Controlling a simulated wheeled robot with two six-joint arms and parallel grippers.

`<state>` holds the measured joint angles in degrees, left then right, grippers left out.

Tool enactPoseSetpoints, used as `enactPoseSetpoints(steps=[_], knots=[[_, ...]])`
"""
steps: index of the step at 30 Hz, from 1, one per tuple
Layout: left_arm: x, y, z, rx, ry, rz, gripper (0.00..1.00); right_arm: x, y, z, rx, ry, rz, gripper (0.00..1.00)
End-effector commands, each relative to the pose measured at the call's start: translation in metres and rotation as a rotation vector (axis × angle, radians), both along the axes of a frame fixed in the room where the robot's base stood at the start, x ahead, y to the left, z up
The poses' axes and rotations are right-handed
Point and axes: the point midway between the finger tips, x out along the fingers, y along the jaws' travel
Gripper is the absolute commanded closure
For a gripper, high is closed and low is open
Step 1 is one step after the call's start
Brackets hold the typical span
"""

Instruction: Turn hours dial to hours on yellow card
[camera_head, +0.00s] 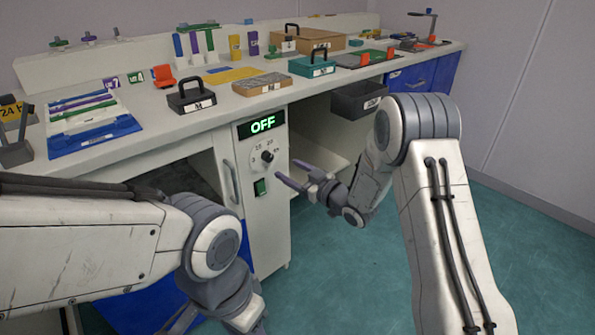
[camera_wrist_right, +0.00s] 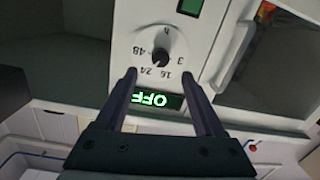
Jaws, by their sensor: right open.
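The hours dial is a dark knob (camera_head: 267,156) on a round white plate with numbers, on the front of the white cabinet. In the right wrist view the knob (camera_wrist_right: 159,59) appears upside down. The display (camera_head: 262,125) above it reads OFF in green. A yellow card (camera_head: 12,110) lies at the far left of the bench; its marks look like 24 but are hard to read. My right gripper (camera_head: 288,171) is open and empty, in front of the panel and apart from the knob. My left gripper is low at the bottom edge, its fingers mostly cut off.
A green rocker switch (camera_head: 261,187) sits below the dial. A cabinet handle (camera_head: 231,180) sticks out to its left. A dark open bin (camera_head: 358,101) hangs under the bench at right.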

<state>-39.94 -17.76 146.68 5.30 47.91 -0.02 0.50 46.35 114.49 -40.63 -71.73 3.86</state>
Motion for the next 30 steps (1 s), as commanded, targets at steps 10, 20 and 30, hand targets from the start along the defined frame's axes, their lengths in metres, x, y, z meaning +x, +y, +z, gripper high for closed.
enactPoseSetpoints(steps=[10, 20, 30], knots=[[0.0, 0.0, 0.005, 0.0, 0.0, 0.0, 0.5, -0.02, -0.016, 0.001, -0.001, -0.001, 0.0, 0.3], [0.0, 0.0, 0.005, 0.0, 0.0, 0.0, 0.5, -0.02, -0.009, 0.004, -0.029, 0.02, -0.007, 0.3], [0.0, 0.0, 0.005, 0.0, 0.0, 0.0, 0.5, -0.08, 0.031, 0.017, -0.327, 0.372, -0.144, 0.3]])
